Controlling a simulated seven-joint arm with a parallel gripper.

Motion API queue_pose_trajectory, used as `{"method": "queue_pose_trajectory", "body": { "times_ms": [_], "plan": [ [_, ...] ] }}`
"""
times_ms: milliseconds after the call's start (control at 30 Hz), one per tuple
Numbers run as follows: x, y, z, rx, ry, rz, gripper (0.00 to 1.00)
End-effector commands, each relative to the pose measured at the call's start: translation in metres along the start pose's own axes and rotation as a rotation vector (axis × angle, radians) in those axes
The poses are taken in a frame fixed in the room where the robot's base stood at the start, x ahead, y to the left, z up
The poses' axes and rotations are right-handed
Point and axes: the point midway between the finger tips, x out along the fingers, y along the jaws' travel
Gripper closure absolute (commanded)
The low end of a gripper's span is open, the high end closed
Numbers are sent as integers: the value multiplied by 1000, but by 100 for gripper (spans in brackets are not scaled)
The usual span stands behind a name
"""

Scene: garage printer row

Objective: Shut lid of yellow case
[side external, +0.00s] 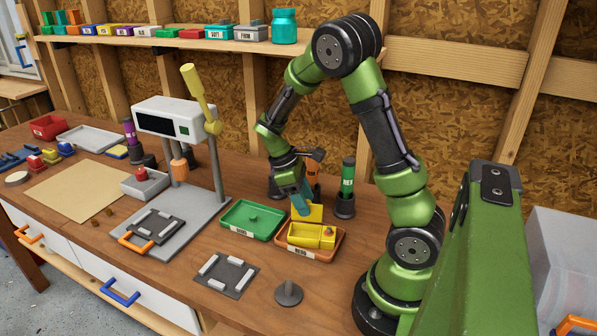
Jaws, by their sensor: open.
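The small yellow case (304,236) sits in an orange-brown tray (318,257) towards the right of the bench. Its yellow lid (315,214) stands raised at the back edge of the case, so the case is open. My gripper (301,210) points down at the lid, with its teal fingers close to the lid's left part and partly covering it. The jaws are open. I cannot tell whether a finger touches the lid.
A green tray (252,221) lies left of the orange-brown one. A dark green-banded cylinder (347,187) stands behind right. A grey plate with pale bars (227,274) and a grey knob (288,293) lie in front. The printer (168,118) stands left.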

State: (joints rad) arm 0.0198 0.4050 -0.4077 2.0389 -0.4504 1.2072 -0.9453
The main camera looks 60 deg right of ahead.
Motion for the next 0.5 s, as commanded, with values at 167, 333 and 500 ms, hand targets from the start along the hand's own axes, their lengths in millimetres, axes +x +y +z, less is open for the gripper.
{"method": "queue_pose_trajectory", "body": {
  "times_ms": [167, 333, 500],
  "plan": [
    [0, 0, 0, 1, 0, 0, 48],
    [0, 0, 0, 0, 0, 0, 69],
    [0, 0, 0, 0, 0, 0, 95]
  ]
}}
